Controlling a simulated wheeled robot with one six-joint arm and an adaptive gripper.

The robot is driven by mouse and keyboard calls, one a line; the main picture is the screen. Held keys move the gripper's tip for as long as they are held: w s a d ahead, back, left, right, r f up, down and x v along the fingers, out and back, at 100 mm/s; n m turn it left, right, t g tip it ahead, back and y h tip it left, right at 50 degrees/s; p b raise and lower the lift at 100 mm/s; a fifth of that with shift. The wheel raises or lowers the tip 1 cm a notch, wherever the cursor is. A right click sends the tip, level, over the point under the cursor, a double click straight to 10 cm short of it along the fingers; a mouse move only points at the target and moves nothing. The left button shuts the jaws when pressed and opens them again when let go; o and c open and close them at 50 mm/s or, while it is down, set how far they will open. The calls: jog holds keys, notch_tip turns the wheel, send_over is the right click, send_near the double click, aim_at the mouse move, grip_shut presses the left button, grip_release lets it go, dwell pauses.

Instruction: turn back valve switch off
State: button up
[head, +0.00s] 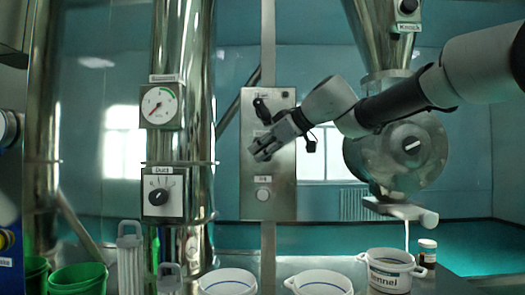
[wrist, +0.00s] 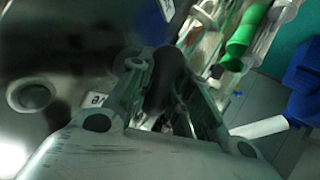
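A steel control box (head: 283,180) hangs on a post in the middle of the head view. It has a black switch handle (head: 262,110) near its top and a pale round button (head: 263,194) low down. My gripper (head: 258,153) is in front of the box, between handle and button. In the wrist view my gripper's two fingers (wrist: 166,70) stand apart with a dark, rounded knob-like part (wrist: 172,80) between their tips. I cannot tell whether they press on it. No label names the valve switch. The gripper hides the middle of the box.
A duct to the left carries a gauge (head: 160,106) and a black dial (head: 158,197). A round hopper unit (head: 400,165) is at the right. White tubs (head: 320,284) and green buckets (head: 78,280) stand below. A blue object (wrist: 303,85) shows in the wrist view.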

jog(key=o, duration=0.4)
jog(key=v, duration=1.2)
